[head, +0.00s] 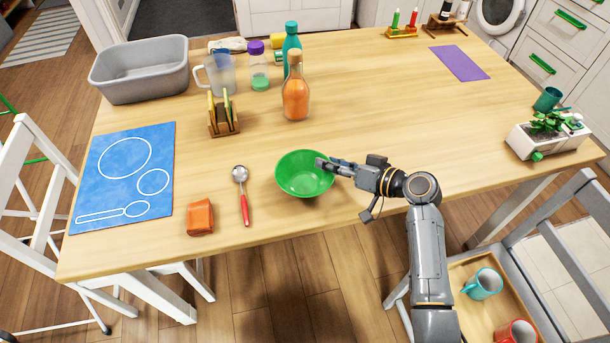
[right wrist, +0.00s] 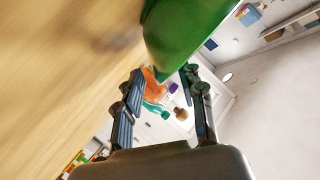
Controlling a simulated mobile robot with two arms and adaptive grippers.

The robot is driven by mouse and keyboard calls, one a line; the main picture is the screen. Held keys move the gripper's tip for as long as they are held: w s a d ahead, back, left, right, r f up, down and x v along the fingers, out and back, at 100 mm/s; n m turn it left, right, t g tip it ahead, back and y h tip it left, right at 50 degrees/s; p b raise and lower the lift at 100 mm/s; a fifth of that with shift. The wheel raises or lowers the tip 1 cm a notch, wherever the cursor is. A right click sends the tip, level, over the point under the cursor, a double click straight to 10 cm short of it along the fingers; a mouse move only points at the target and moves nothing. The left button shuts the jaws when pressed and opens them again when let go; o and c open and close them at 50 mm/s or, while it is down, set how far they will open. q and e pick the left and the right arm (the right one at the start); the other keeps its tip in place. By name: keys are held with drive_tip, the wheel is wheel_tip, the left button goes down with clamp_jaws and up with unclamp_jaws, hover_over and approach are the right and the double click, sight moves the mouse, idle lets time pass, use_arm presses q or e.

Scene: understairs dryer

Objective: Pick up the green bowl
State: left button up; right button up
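The green bowl (head: 304,173) sits upright near the front edge of the wooden table, around its middle. My right gripper (head: 322,163) reaches in from the right, with its fingertips at the bowl's right rim. In the right wrist view, the two fingers of the gripper (right wrist: 162,73) stand apart. The bowl's green wall (right wrist: 185,30) shows at and beyond the fingertips, partly in line with the gap between them. I cannot tell whether either finger touches the bowl. My left gripper is not in view.
A spoon with a red handle (head: 242,195) and an orange block-like item (head: 200,217) lie left of the bowl. An orange bottle (head: 295,92) stands behind it. A blue mat (head: 125,175) lies at the left. The table right of the bowl is mostly clear, up to a planter (head: 548,140).

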drive_tip(key=shift+x, duration=1.1)
drive_tip(key=shift+c, duration=0.2)
clamp_jaws()
